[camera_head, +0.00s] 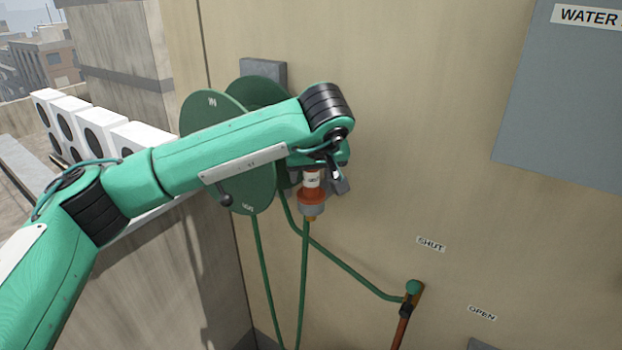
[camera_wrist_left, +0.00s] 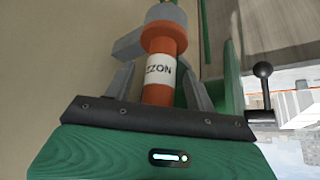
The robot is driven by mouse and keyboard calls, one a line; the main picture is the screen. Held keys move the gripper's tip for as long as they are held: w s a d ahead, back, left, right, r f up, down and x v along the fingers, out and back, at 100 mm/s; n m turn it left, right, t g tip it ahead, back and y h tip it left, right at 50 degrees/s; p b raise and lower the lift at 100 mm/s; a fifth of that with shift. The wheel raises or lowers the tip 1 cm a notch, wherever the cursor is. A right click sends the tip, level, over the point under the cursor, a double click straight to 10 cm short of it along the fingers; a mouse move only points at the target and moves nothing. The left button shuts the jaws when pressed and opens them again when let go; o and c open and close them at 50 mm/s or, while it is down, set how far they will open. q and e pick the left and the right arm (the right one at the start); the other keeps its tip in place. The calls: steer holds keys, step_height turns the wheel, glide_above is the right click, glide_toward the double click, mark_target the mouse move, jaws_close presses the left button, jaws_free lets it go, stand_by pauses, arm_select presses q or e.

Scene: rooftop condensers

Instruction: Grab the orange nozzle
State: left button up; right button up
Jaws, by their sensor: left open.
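The orange nozzle (camera_head: 311,195) hangs upright at the green hose reel on the beige wall, with a white label band, a grey collar and a green hose below it. The left wrist view shows the nozzle (camera_wrist_left: 160,92) between the two grey fingers of my left gripper (camera_wrist_left: 158,72). The fingers are apart, with a visible gap on each side of the nozzle. In the head view my left gripper (camera_head: 318,182) is at the nozzle's upper part, and my wrist hides the nozzle's top. My right gripper is not in view.
The green hose reel (camera_head: 212,110) sits behind my left arm, with a black crank knob (camera_wrist_left: 263,70) beside it. A green hose runs to a valve (camera_head: 413,290) near SHUT and OPEN labels. A grey WATER panel (camera_head: 565,100) is at right. White condensers (camera_head: 75,125) stand left.

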arm_select(q)
steer(key=shift+w+a+f, duration=0.1)
steer(key=shift+w+f, duration=0.2)
steer(key=shift+f, duration=0.25)
steer(key=c, duration=1.1)
steer(key=shift+c, duration=0.2)
steer(key=shift+r, duration=0.1)
